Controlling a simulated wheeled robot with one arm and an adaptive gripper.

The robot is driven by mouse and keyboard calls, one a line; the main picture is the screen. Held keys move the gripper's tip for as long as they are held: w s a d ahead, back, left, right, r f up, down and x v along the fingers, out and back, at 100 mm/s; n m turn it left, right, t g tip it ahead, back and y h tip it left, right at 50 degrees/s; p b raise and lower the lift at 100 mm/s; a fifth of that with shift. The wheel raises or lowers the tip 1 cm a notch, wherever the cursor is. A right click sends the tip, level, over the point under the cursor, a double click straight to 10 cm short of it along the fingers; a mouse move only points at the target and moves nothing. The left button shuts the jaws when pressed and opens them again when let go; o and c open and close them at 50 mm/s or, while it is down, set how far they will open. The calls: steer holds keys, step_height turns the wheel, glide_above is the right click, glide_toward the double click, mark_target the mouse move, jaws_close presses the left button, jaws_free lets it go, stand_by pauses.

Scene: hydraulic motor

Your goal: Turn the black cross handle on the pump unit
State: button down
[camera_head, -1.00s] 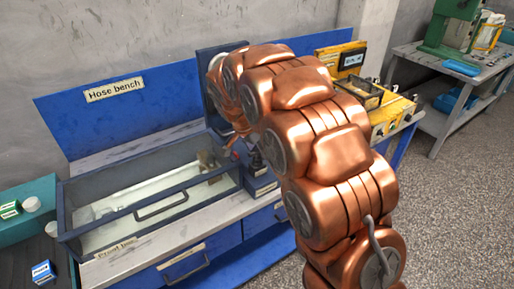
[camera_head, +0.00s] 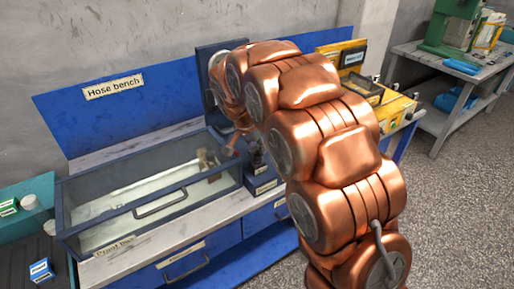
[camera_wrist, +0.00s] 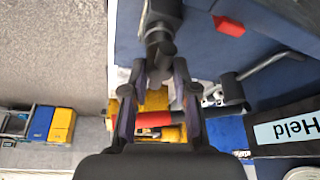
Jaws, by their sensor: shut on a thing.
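A black handle part (camera_wrist: 160,42) shows in the upper middle of the wrist view. My gripper (camera_wrist: 160,72) is shut on it, with one dark finger on each side. The fingers cover much of it, so I cannot see its full cross shape or how far it is turned. In the head view my copper arm reaches over the bench and hides the gripper's grip. A small dark part (camera_head: 257,158) stands on a blue labelled block (camera_head: 262,184) beside the arm; I cannot tell if it is the handle.
A clear-lidded proof box (camera_head: 150,200) stands left of the block on the bench, with a fitting (camera_head: 207,158) inside. A yellow unit (camera_head: 395,110) stands behind my arm.

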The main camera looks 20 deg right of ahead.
steer(key=n+b, duration=0.1)
steer(key=n, duration=0.1)
steer(key=n+t+y+b, duration=0.1)
steer(key=n, duration=0.1)
steer(key=shift+s+f+b, duration=0.1)
steer(key=shift+f+b, duration=0.1)
steer(key=shift+b, duration=0.1)
steer(key=n, duration=0.2)
steer(key=n+y+b, duration=0.1)
steer(key=shift+r+n+t+y, duration=0.2)
steer(key=shift+n+t+y, duration=0.1)
steer(key=shift+n+t, duration=0.1)
steer(key=n+y, duration=0.1)
steer(key=n, duration=0.3)
steer(key=shift+y, duration=0.3)
steer(key=shift+d+n+g+y, duration=0.15)
steer(key=shift+n+y, duration=0.3)
steer(key=shift+n, duration=0.8)
steer(key=shift+a+n+g+y, duration=0.1)
steer(key=shift+n+g+y, duration=0.25)
steer(key=shift+n, duration=0.9)
steer(key=shift+d, duration=0.1)
steer(key=c, duration=0.9)
jaws_free()
